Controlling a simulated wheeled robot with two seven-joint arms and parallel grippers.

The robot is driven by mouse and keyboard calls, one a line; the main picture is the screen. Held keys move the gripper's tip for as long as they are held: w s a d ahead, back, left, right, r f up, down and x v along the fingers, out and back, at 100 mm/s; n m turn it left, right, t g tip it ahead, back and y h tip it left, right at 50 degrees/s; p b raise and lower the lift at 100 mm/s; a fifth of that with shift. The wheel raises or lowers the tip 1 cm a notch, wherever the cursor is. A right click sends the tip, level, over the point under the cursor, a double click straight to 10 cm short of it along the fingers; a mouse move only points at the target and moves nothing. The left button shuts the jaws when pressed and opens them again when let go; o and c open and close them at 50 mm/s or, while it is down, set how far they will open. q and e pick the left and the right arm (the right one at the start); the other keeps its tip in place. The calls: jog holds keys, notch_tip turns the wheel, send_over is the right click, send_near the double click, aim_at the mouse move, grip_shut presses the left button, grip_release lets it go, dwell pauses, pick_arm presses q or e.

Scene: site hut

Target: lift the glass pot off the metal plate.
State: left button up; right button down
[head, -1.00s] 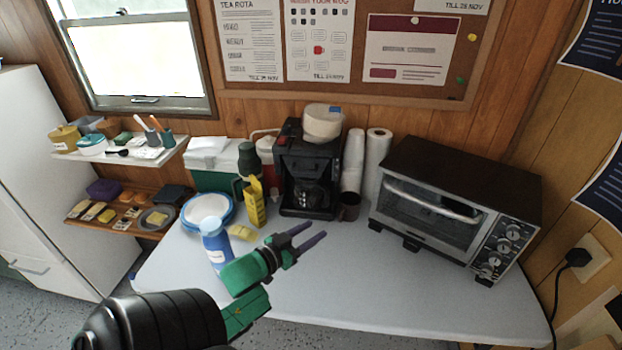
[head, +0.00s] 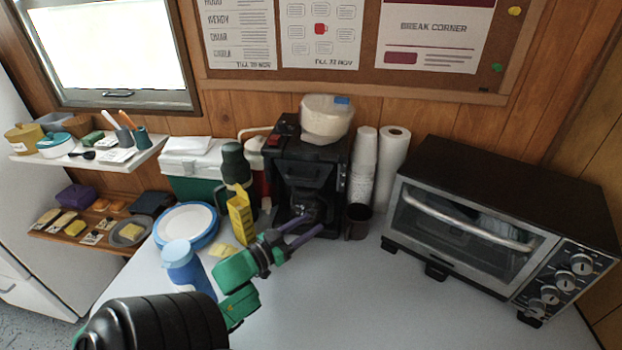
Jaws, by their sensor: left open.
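The black coffee maker (head: 306,165) stands against the back wall in the head view. The dark glass pot (head: 308,205) sits low in its bay, partly covered by my gripper. The metal plate under the pot cannot be made out. My left gripper (head: 313,223) is open, its two purple fingers pointing at the pot from the front. The fingertips overlap the pot's lower part in the picture; I cannot tell whether they touch it. My right gripper is not in view.
A yellow box (head: 240,215), a green flask (head: 236,165) and a blue-lidded bottle (head: 184,265) stand left of the arm. A dark mug (head: 358,221) and stacked cups (head: 362,168) are right of the coffee maker. A toaster oven (head: 480,235) fills the right. The table front is clear.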

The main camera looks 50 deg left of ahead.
aim_at(332, 211)
pick_arm(q)
jog(key=w, duration=0.4)
jog(key=w+f, duration=0.1)
jog(key=w, duration=0.6)
jog(key=shift+w+f, duration=0.25)
jog(key=shift+w, duration=0.05)
jog(key=shift+w+f, duration=0.15)
jog(key=shift+w, duration=0.25)
jog(key=shift+s, duration=0.1)
grip_shut()
dwell(0.4)
